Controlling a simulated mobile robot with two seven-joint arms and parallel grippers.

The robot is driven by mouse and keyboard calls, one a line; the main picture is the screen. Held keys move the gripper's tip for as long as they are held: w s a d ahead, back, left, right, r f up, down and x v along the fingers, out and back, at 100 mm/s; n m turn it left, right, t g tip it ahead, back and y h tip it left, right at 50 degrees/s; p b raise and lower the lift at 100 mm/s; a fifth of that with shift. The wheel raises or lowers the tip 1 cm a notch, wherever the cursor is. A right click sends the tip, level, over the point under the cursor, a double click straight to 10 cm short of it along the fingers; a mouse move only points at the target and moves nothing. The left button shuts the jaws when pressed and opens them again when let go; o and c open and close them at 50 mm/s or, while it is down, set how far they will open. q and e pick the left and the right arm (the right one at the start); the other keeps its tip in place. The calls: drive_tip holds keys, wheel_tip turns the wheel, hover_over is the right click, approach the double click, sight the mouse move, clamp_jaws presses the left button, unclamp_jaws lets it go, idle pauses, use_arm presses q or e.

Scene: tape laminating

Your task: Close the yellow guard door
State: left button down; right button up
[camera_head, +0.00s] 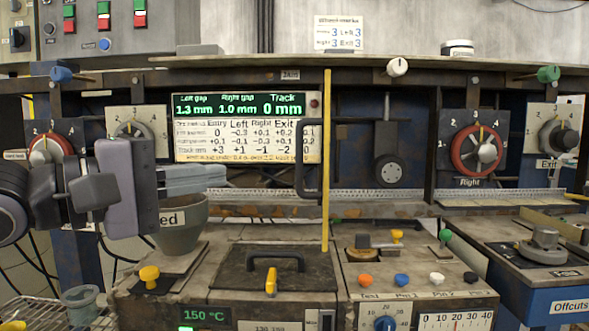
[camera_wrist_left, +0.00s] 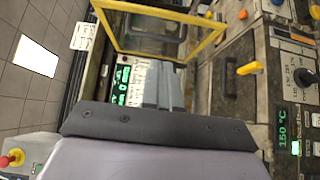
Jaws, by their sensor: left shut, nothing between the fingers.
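The yellow guard door (camera_head: 326,160) stands open in the head view, seen almost edge-on as a thin upright yellow bar near the middle of the machine. Its black handle (camera_head: 308,160) is on the left side of the bar. In the left wrist view the door's yellow frame (camera_wrist_left: 207,42) shows at the top around a clear panel. My left gripper (camera_head: 224,178) is left of the door and apart from it in the head view, shut and empty, with its fingers pointing right. Its grey fingers also show in the left wrist view (camera_wrist_left: 162,68). My right gripper is not in view.
A grey-green cup (camera_head: 180,232) stands beneath my left gripper. The display panel (camera_head: 248,127) is behind, between gripper and door. Red-ringed dial (camera_head: 478,150) is right of the door.

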use_arm(q)
drive_tip(key=p, duration=0.2)
approach(301, 167)
drive_tip(key=x, duration=0.4)
drive_tip(key=shift+w+d+r, duration=0.2)
drive_tip(key=shift+w+r, duration=0.1)
drive_tip(key=shift+r, duration=0.05)
drive_tip(key=d, duration=0.4)
drive_tip(key=shift+f, duration=0.1)
drive_tip(key=shift+s+d, duration=0.1)
drive_tip(key=shift+d, duration=0.1)
